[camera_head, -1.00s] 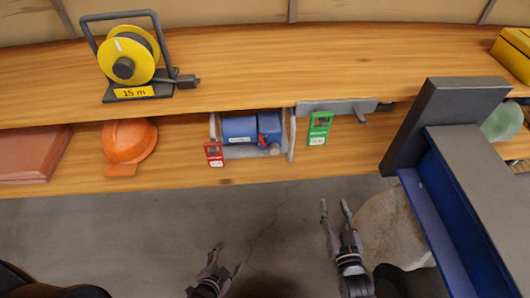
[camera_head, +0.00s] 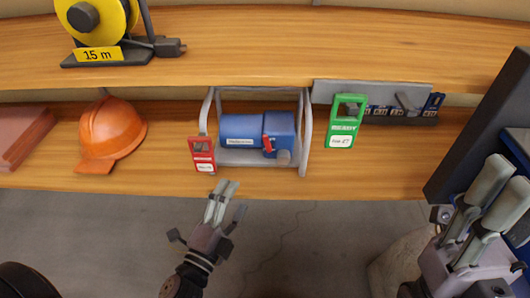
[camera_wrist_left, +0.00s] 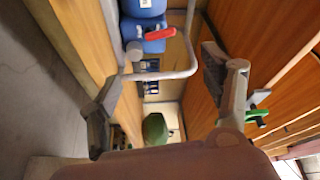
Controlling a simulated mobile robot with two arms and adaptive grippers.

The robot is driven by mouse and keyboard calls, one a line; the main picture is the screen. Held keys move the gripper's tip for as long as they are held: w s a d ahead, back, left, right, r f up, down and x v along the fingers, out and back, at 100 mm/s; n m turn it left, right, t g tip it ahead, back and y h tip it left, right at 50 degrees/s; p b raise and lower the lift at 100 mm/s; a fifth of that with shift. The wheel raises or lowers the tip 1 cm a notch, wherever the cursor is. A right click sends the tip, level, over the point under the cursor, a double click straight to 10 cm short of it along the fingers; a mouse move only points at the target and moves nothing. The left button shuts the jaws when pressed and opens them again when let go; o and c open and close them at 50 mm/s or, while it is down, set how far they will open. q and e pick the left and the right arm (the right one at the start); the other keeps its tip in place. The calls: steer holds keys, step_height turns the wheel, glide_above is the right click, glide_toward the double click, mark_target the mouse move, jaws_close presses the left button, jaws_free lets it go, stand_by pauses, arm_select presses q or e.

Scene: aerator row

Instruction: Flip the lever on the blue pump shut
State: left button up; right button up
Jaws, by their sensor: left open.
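The blue pump (camera_head: 240,128) sits in a grey tube frame on the lower shelf. Its small red lever (camera_head: 268,145) is on its front right; in the head view it looks roughly upright. In the left wrist view the pump (camera_wrist_left: 142,8) is at the top, with the red lever (camera_wrist_left: 160,34) slanting across its blue end. My left gripper (camera_head: 228,195) is open and empty, below and in front of the pump, touching nothing; its fingers (camera_wrist_left: 160,72) frame the tube in the wrist view. My right gripper (camera_head: 500,185) looks open and empty at the far right.
A red tag (camera_head: 203,155) hangs at the frame's left bar (camera_head: 206,112); the right bar (camera_head: 306,135) stands beside the pump. A green tag (camera_head: 345,122) hangs farther right. An orange helmet (camera_head: 112,130) is at left, a yellow reel (camera_head: 95,15) above. The upper shelf (camera_head: 250,50) overhangs.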

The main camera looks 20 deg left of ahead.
mark_target(267, 143)
arm_select(q)
steer(key=w, duration=0.5)
steer(key=w+d+r, duration=0.1)
steer(key=w, duration=0.9)
steer(key=shift+w+d+r, duration=0.15)
steer(key=shift+d, duration=0.1)
steer(key=shift+w+r, duration=0.1)
steer(key=shift+w, duration=0.5)
steer(key=shift+c, duration=0.4)
